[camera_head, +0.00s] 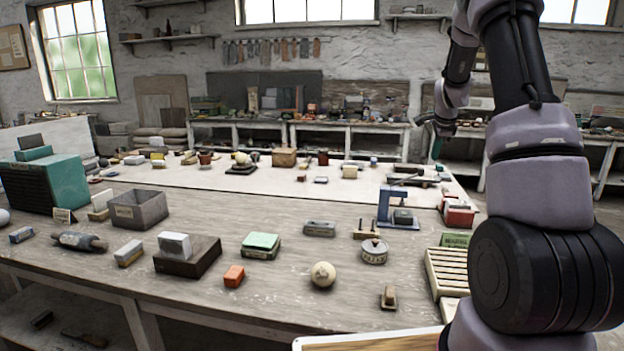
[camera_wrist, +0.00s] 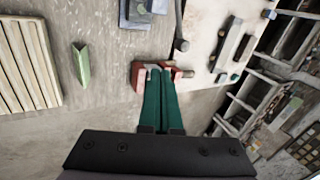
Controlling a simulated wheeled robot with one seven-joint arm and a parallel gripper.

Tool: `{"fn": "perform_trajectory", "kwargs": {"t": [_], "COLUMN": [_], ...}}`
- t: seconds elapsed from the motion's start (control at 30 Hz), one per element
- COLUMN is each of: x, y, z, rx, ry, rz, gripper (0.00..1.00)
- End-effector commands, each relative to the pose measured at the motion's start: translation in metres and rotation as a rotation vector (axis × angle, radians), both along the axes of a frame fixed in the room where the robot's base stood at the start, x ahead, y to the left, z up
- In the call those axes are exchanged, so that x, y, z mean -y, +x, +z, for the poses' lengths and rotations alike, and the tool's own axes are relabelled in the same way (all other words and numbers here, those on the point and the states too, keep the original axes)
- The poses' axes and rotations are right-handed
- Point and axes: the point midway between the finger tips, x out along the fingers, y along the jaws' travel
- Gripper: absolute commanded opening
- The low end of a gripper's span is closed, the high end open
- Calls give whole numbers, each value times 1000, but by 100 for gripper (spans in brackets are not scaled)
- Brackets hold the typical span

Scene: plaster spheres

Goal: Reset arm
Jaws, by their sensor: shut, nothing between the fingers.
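My arm rises along the right side of the head view, bent at the top so its far end hangs down over the right end of the workbench. My gripper (camera_head: 437,148) shows there as a small dark and green shape. In the wrist view, its two green fingers (camera_wrist: 161,72) lie together with nothing held between them. Beyond the fingertips is a red box (camera_wrist: 138,76), which also shows on the bench in the head view (camera_head: 459,213). The fingers cover part of it, and they appear to be well above it.
The workbench (camera_head: 180,190) holds a plaster sphere (camera_head: 323,275), a grey open box (camera_head: 138,209), a teal cabinet (camera_head: 60,185), a blue press (camera_head: 397,208) and a slatted rack (camera_head: 447,270). Shelving (camera_wrist: 265,85) stands beyond the bench edge.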

Motion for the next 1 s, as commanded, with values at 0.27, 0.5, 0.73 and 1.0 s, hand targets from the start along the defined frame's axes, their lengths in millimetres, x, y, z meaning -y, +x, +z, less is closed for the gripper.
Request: {"fn": "perform_trajectory", "kwargs": {"t": [0.27, 0.5, 0.73, 1.0], "x": [-86, -154, -204, -232], "y": [-89, -193, -300, -385], "z": [110, 166, 184, 171], "rx": [41, 77, 115, 138], "ry": [-64, -168, -307, -450], "rz": [338, 661, 964, 1210], "gripper": [0, 0, 0, 0]}}
